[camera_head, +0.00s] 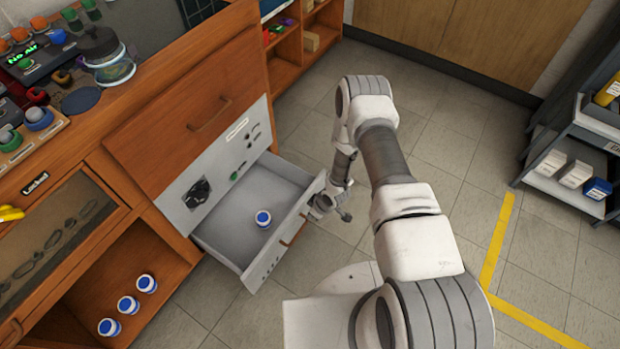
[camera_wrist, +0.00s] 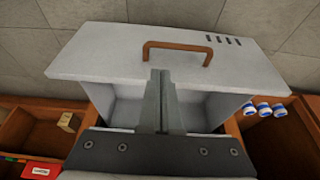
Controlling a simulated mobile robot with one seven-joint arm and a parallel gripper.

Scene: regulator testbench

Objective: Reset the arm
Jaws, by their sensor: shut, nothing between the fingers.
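My arm (camera_head: 385,155) reaches out and bends down in front of the open grey drawer (camera_head: 225,230). My gripper (camera_wrist: 160,76) has its two fingers pressed together with nothing between them. In the head view its end (camera_head: 325,204) is small, just outside the drawer's front panel. The drawer's brown handle (camera_wrist: 178,46) lies a little beyond the fingertips in the wrist view, and the fingers look apart from it. The handle also shows in the head view (camera_head: 292,235). A white jar with a blue lid (camera_head: 263,219) stands inside the drawer.
Several similar jars (camera_head: 128,305) stand on the open shelf below left. The wooden cabinet (camera_head: 170,125) carries a glass jar (camera_head: 108,60) on top. A grey shelf rack (camera_head: 575,140) stands at the right. Tiled floor (camera_head: 450,150) around my arm is clear.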

